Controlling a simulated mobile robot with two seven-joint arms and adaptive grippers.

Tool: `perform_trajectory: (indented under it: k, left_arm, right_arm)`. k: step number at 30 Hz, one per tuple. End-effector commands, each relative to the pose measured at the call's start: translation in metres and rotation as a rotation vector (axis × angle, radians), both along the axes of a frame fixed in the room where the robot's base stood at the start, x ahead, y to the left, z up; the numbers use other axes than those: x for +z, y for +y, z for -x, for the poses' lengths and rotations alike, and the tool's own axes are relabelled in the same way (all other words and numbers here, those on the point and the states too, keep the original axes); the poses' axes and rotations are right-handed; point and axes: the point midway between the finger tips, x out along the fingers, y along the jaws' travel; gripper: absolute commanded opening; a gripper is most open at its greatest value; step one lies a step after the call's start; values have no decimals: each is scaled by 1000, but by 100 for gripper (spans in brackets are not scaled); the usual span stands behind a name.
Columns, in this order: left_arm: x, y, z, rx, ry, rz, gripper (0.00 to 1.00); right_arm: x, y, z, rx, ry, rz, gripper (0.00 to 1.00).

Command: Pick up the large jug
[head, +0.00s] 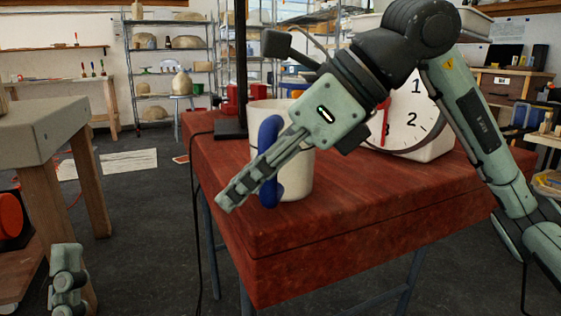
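The large jug (298,172) is a cream-white cylinder with a thick blue handle (268,190) on its left side. It stands upright on the red wooden table (330,225), near the table's left edge. My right gripper (232,194) reaches in from the upper right, across the front of the jug. Its fingers cross the middle of the blue handle and hide part of it. I see them side-on, so I cannot tell whether they are closed around the handle or only in front of it. My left gripper (67,280) is low at the left, away from the jug.
A white clock (412,122) stands right of the jug, partly behind my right arm. A dark post on a base (231,130) stands behind the jug. A grey-topped workbench (45,122) is at the left. Floor between bench and table is mostly clear, with a hanging cable.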

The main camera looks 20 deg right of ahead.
Motion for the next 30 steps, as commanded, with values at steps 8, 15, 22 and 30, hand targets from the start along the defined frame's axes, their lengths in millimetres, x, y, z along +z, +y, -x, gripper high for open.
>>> perform_trajectory:
  k: [8,15,22,30]
  left_arm:
    - [0,0,0,0,1,0,80]
    - [0,0,0,0,2,-1,80]
    - [0,0,0,0,1,0,80]
    - [1,-1,-2,0,11,-4,80]
  right_arm:
    - [0,0,0,0,0,0,0]
    - [0,0,0,0,0,0,0]
    - [2,0,0,-1,-5,-3,0]
    - [8,0,-1,-1,-4,-2,0]
